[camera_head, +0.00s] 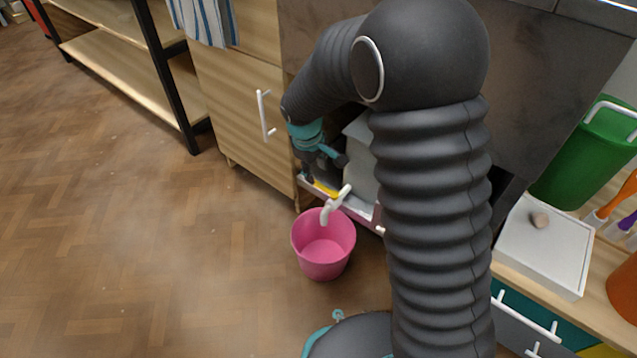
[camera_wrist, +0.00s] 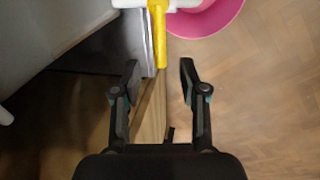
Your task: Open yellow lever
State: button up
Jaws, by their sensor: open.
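The yellow lever (camera_wrist: 159,40) shows at the top middle of the wrist view, pointing down toward my gripper from a white fitting (camera_wrist: 130,3). In the head view the yellow lever (camera_head: 326,189) is a small strip beside the white spout (camera_head: 335,205). My gripper (camera_wrist: 158,70) is open, with one fingertip on each side of the lever's line. The lever's free end is about level with the fingertips, between them; I cannot tell the height gap. In the head view my gripper (camera_head: 322,172) is just above and left of the lever, partly hidden by my arm.
A pink bucket (camera_head: 323,262) stands on the floor below the spout; its rim shows in the wrist view (camera_wrist: 205,28). A wooden cabinet (camera_head: 235,95) with a white handle (camera_head: 265,115) is left of my gripper. The wooden floor at left is clear.

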aim_at(319, 184)
jog(key=f, duration=0.4)
jog(key=w+f+b, duration=0.1)
jog(key=f, duration=0.1)
jog(key=shift+d, duration=0.4)
grip_shut()
